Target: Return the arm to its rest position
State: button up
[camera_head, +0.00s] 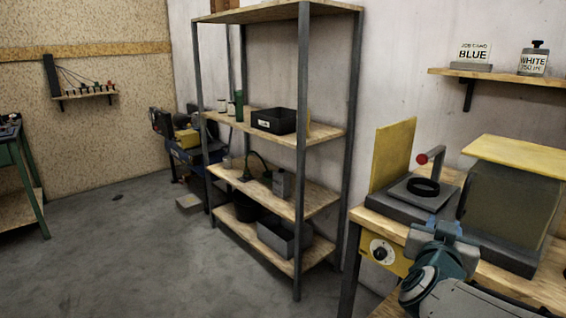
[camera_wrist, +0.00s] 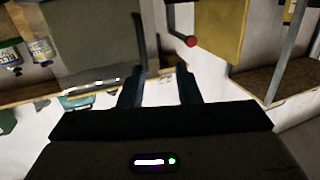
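My arm reaches in from the bottom right of the head view, and my gripper (camera_head: 445,232) is at the front edge of the workbench (camera_head: 525,287). In the wrist view my gripper (camera_wrist: 160,88) shows two dark fingers with a clear gap between them. Nothing is visible between the fingers. The wrist view is turned over, with the wall shelf and its jars at the left. In the head view the fingertips are small and partly hidden by my wrist.
A grey press with a red-knobbed lever (camera_head: 422,159) and a large box with a yellow lid (camera_head: 520,152) stand on the workbench, close to my gripper. A metal shelving rack (camera_head: 301,150) stands left of it. Open floor (camera_head: 120,260) lies at the left.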

jog(key=w+a+n+g+y+p, duration=0.15)
jog(key=a+n+y+p, duration=0.5)
jog(key=a, duration=0.85)
jog(key=s+a+f+g+y+p, duration=0.1)
jog(key=s+a+g+y+p, duration=0.1)
jog(key=s, duration=0.4)
jog(key=s+a+g+y+p, duration=0.2)
jog(key=s+a+g+p, duration=0.1)
jog(key=s+g, duration=0.4)
jog(key=shift+a+f+n+p, duration=0.15)
jog(key=shift+f+n+p, duration=0.3)
jog(key=shift+p, duration=0.15)
jog(key=shift+g, duration=0.25)
